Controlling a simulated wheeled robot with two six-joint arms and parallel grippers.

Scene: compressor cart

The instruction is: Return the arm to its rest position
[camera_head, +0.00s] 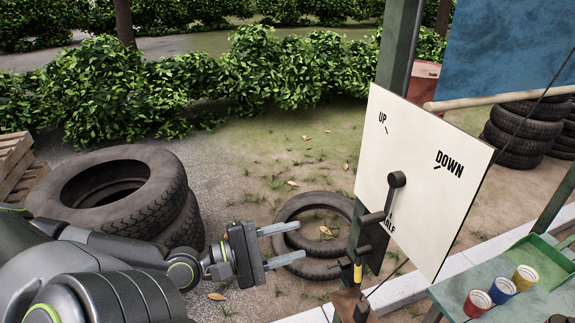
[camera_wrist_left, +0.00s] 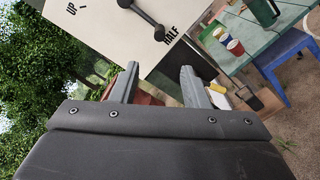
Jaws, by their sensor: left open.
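My left gripper (camera_head: 286,244) reaches in from the left in the head view. Its two fingers are apart with nothing between them. It is left of the white lever board (camera_head: 420,170) marked UP, DOWN and HALF, and clear of it. The dark lever (camera_head: 392,200) on the board points down toward HALF. In the left wrist view the open gripper (camera_wrist_left: 160,82) points at the lower edge of the board (camera_wrist_left: 100,40), with the lever (camera_wrist_left: 145,18) above it. My right gripper is in neither view.
A green post (camera_head: 398,45) carries the board. A green table (camera_head: 520,285) with red, blue and yellow cups stands at right. A hedge (camera_head: 240,75) runs along the back.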

